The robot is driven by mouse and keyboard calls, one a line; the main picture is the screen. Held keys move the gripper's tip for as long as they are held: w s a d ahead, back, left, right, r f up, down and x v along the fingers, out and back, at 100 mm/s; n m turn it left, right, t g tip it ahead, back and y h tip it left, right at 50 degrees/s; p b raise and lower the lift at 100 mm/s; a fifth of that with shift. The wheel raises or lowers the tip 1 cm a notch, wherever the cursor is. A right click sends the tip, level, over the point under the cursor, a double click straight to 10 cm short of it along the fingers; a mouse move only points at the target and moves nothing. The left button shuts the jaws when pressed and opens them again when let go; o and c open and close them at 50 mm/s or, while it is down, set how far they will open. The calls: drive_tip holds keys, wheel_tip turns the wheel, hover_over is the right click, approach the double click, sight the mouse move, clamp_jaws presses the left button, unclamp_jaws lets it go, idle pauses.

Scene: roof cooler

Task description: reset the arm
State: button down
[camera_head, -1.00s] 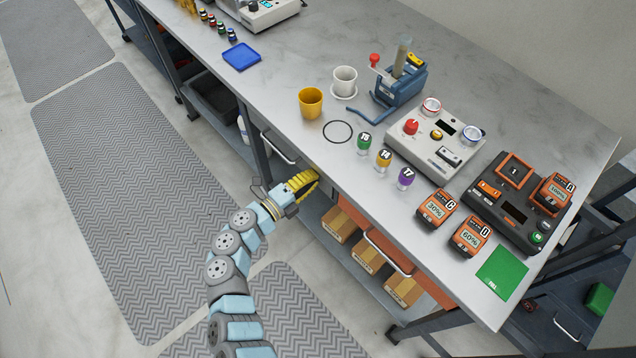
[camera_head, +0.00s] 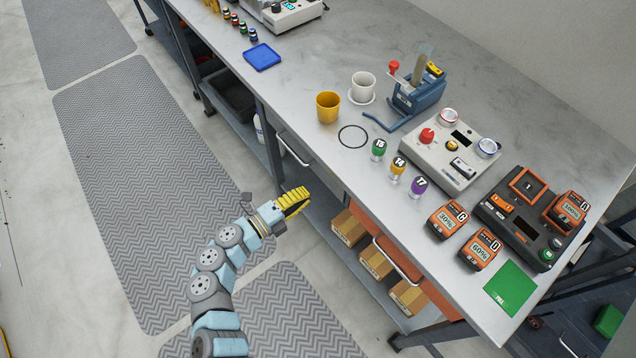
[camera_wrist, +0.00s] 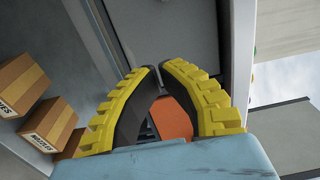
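My gripper (camera_head: 304,196) has yellow ridged fingers and is beside the workbench (camera_head: 480,75), near its front edge and below the top. In the wrist view its two fingers (camera_wrist: 160,68) lean toward each other, with tips close together. A gap shows between them farther back, and an orange surface beyond shows through it. Nothing is seen held. Whether the tips touch is unclear. My arm is bent over the floor in front of the bench.
Cardboard boxes (camera_head: 375,262) stand on the shelf under the bench. A drawer handle (camera_head: 292,149) juts out near my gripper. A yellow cup (camera_head: 328,107), a black ring (camera_head: 353,136) and numbered knobs (camera_head: 398,168) sit near the bench edge. The matted floor (camera_head: 130,150) at left is clear.

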drive_tip(key=v, duration=0.6)
drive_tip(key=shift+s+a+p, duration=0.25)
drive_tip(key=shift+a+p, duration=0.1)
drive_tip(key=shift+p, duration=0.1)
drive_tip(key=shift+r, duration=0.1)
